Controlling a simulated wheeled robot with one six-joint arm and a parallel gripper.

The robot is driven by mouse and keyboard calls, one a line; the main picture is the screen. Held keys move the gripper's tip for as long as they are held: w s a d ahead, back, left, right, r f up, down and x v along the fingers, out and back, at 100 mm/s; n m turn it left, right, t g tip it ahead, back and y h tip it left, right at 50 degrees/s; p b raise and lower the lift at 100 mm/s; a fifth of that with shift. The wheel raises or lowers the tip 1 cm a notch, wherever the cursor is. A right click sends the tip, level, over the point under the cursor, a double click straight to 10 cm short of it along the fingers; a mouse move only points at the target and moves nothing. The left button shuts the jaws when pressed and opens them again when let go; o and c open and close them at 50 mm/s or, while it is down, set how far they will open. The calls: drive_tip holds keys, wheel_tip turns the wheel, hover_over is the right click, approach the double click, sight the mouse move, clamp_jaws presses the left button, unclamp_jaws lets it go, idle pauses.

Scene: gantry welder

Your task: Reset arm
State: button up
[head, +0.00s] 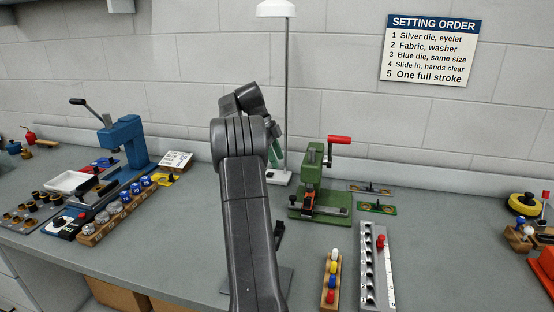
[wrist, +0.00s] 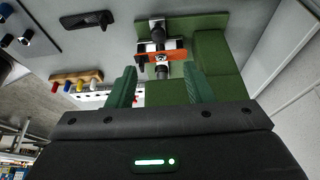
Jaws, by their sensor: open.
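My arm rises through the middle of the head view and bends away from me at the top. My gripper (wrist: 160,88) shows in the wrist view with its two green fingers spread apart and nothing between them. In the head view the gripper is mostly hidden behind the arm. The green press with a red handle (head: 314,168) stands on the bench right of the arm. In the wrist view its green body (wrist: 215,55) and an orange part (wrist: 162,57) lie beyond the fingertips, apart from them as far as I can tell.
A blue press (head: 124,143) and a wooden rack of dies (head: 118,212) stand at left. A rack of coloured pegs (head: 331,280) and a slotted metal rail (head: 368,265) lie at front right. A lamp post (head: 288,90) rises behind the arm. Bare bench lies right of the rail.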

sight(293, 196)
drive_tip(key=shift+f, duration=0.1)
drive_tip(key=x, duration=1.3)
drive_tip(key=shift+f, duration=0.3)
drive_tip(key=shift+s+b, duration=0.1)
drive_tip(key=shift+b, duration=0.25)
